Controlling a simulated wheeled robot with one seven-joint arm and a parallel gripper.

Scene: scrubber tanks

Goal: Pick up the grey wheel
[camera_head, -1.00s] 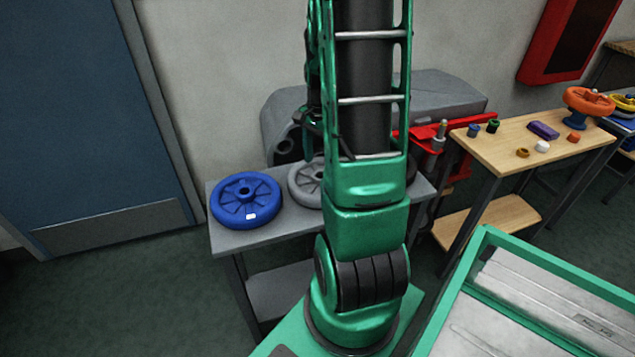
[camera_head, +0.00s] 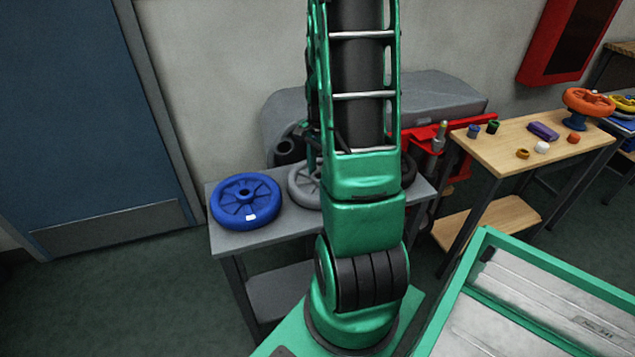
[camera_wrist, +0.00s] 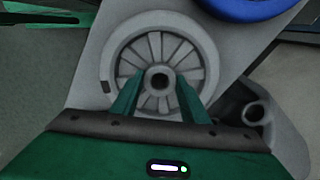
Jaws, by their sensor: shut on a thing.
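The grey wheel (camera_head: 303,183) lies flat on a grey table beside the blue wheel (camera_head: 245,200), partly hidden behind my arm in the head view. In the wrist view the grey wheel (camera_wrist: 200,45) shows its spokes and round central hub. My gripper (camera_wrist: 158,84) is over the middle of the wheel, its two green fingers on either side of the hub and shut on it. The wheel appears to rest on the table. In the head view my gripper is mostly hidden behind my arm.
The blue wheel shows at the top of the wrist view (camera_wrist: 245,8). A large grey machine body (camera_head: 430,92) stands behind the grey table (camera_head: 260,238). A wooden table (camera_head: 500,150) at the right holds small coloured parts and an orange handwheel (camera_head: 587,100).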

